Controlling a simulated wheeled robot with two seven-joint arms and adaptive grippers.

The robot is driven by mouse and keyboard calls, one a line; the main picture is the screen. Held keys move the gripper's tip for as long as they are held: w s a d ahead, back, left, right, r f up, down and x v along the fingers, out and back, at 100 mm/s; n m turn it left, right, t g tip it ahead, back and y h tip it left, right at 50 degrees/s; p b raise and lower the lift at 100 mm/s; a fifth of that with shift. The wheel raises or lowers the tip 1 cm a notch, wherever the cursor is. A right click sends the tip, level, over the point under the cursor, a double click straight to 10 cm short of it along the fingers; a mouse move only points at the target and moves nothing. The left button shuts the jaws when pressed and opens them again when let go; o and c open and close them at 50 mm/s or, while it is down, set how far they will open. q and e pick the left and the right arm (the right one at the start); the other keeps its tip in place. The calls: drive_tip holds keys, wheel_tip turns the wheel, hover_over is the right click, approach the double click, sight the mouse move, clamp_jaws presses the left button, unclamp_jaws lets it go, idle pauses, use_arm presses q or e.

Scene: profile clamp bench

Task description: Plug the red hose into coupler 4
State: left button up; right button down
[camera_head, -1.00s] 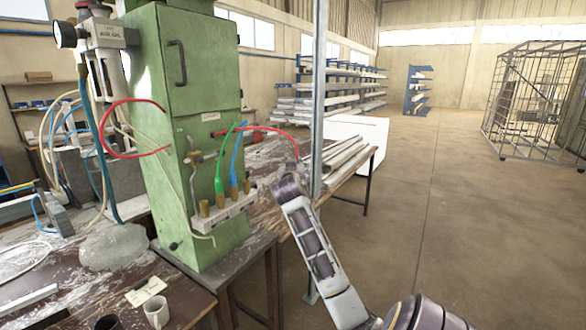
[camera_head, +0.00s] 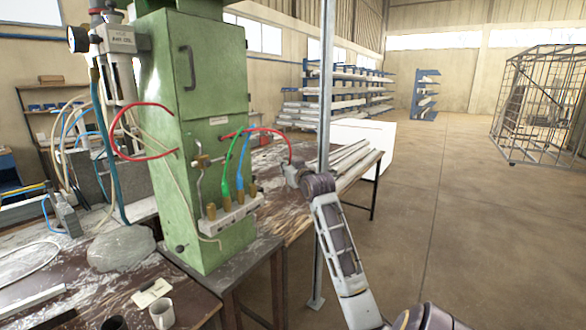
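The red hose (camera_head: 268,130) arches from the front of the green machine to my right gripper (camera_head: 291,170). The gripper appears shut on its free end, right of the machine and apart from the couplers; the fingers are small and partly hidden. A pale manifold (camera_head: 232,217) on the machine's front carries a row of brass couplers. The green hose (camera_head: 225,180) and blue hose (camera_head: 239,175) run down into middle couplers. The rightmost brass coupler (camera_head: 253,189) shows no hose in it. Coupler numbers are not legible. My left gripper is not in view.
The green machine (camera_head: 205,90) stands on a bench, with a red loop (camera_head: 118,132) at its left. A metal post (camera_head: 326,90) rises just behind my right wrist. Profiles (camera_head: 350,160) lie on a table behind. A mug (camera_head: 162,312) stands at the front left.

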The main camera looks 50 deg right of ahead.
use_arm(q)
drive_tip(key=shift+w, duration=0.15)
use_arm(e)
drive_tip(key=w+a+r+n+t+y, duration=0.2)
drive_tip(key=a+r+n+y, duration=0.1)
drive_tip(key=a+n+y, duration=0.3)
drive_tip(key=shift+w+a+r+y, duration=0.3)
drive_tip(key=shift+a+y, duration=0.4)
drive_tip(key=shift+a, duration=0.2)
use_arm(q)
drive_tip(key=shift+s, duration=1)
use_arm(e)
drive_tip(key=shift+w, duration=0.2)
drive_tip(key=shift+w, duration=0.1)
